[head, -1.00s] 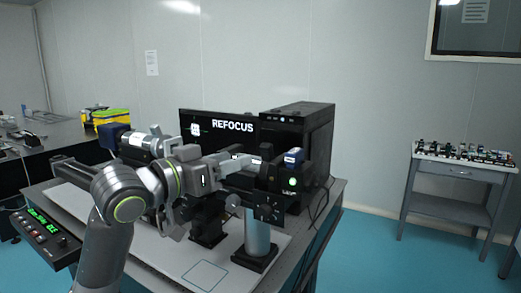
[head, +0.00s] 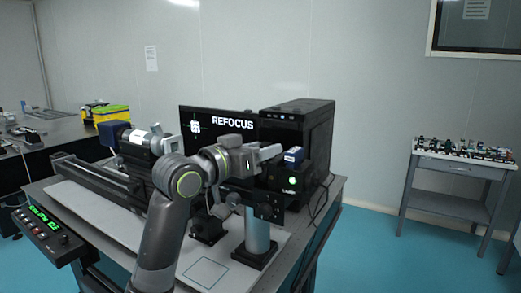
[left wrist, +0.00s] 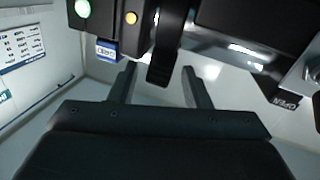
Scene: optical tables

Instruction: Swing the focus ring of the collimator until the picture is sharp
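My left gripper (head: 268,152) reaches over the optics on the bench, level with the lower edge of the dark monitor (head: 237,125). In the left wrist view its two fingers (left wrist: 158,82) are open. A black lever-like tab (left wrist: 163,52), apparently on the collimator's ring, hangs between them with a gap on each side. The collimator body (left wrist: 228,45) shows above the right finger; in the head view my arm and gripper mostly hide it. The monitor reads REFOCUS, with a small white picture and a green cross, too small to judge its sharpness. My right gripper is not in view.
A post mount (head: 258,235) stands in front on the white board. A black case (head: 305,125) is behind. A control box (head: 45,230) sits at the left edge.

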